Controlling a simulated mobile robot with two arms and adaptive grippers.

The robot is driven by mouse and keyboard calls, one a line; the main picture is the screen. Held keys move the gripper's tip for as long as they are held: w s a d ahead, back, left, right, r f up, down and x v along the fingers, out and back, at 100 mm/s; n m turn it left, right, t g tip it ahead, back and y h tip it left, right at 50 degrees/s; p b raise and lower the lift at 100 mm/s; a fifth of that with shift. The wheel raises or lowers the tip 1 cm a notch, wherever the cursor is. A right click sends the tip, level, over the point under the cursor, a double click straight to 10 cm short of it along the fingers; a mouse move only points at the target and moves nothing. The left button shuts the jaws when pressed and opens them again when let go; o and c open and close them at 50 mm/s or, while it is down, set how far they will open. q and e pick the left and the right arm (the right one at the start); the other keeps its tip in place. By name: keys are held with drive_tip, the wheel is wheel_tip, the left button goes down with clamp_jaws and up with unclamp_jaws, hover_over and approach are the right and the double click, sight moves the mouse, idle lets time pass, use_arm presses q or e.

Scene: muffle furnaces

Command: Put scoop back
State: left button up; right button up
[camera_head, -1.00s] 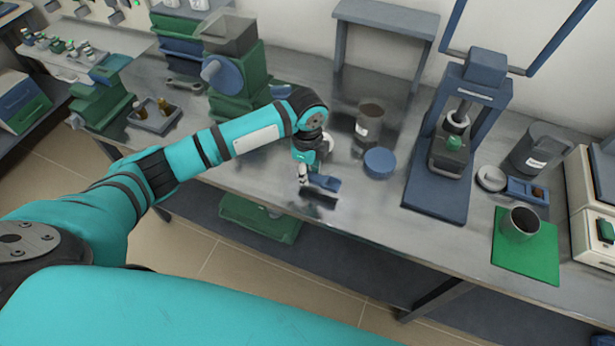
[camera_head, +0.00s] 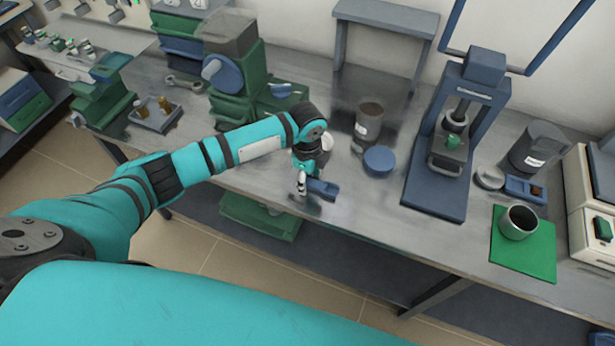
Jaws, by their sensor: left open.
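A small blue scoop (camera_head: 323,189) is at the front part of the steel table, low at the surface. My left gripper (camera_head: 303,187) comes down from the arm's wrist, with its fingertips at the scoop's left end. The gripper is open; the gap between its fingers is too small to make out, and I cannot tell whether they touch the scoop. My right gripper is not in view.
Behind the scoop stand a dark labelled jar (camera_head: 368,122) and a round blue lid (camera_head: 379,160). A blue press (camera_head: 436,190) is to the right, then a metal cup (camera_head: 519,221) on a green mat (camera_head: 508,262). A green grinder (camera_head: 232,105) stands behind my arm.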

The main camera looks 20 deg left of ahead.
sight(307, 181)
use_arm(q)
drive_tip(key=shift+r, duration=0.1)
wheel_tip(307, 181, up, 12)
drive_tip(key=b, duration=0.1)
idle(0.4)
